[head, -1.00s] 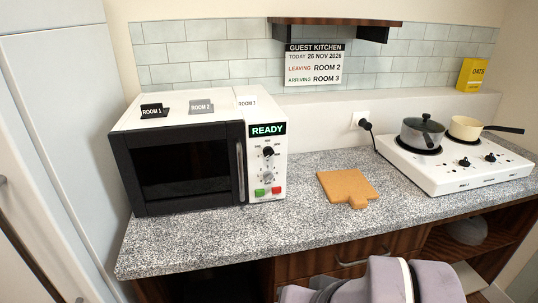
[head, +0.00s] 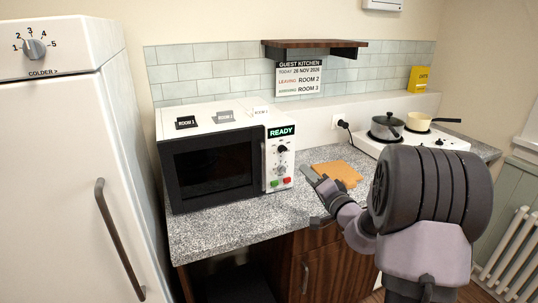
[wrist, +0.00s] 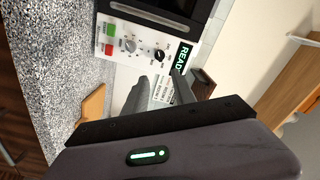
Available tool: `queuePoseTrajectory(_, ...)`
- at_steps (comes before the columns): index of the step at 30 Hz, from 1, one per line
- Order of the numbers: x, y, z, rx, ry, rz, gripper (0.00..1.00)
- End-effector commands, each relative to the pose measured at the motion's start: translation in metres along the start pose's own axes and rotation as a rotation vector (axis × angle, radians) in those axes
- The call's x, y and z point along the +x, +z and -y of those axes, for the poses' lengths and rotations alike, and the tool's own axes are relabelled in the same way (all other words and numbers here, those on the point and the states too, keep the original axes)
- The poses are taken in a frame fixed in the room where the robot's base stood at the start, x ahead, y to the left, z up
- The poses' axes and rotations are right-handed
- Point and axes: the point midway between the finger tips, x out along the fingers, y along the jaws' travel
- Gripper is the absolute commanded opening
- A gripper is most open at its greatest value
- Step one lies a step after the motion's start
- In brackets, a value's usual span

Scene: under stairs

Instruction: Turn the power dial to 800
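The microwave (head: 212,165) stands on the counter, with a control panel on its right side showing READY. The panel has a black dial (head: 282,149) above a grey dial (head: 280,170); their markings are too small to read, so I cannot tell their settings. In the wrist view the black dial (wrist: 158,55) and the grey dial (wrist: 130,45) both show beyond my fingers. My gripper (head: 313,197) is open and empty, its fingers apart, to the right of and below the panel. It touches neither dial.
Green (head: 274,184) and red (head: 287,181) buttons sit below the dials. A hob (head: 455,143) with two pans is farther right. The fridge (head: 70,170) stands at left. Counter before the panel is clear.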

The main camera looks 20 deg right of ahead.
Motion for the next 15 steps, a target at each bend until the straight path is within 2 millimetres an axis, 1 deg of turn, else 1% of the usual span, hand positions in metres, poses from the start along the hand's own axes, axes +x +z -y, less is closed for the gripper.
queuePoseTrajectory(2,0.021,0.003,0.000,0.000,-0.004,0.004,0.32)
queuePoseTrajectory(9,0.095,0.005,0.000,0.000,-0.004,0.006,0.32)
queuePoseTrajectory(12,0.122,0.005,0.000,0.001,-0.003,0.007,0.32)
queuePoseTrajectory(15,0.141,0.004,0.001,0.002,-0.003,0.006,0.32)
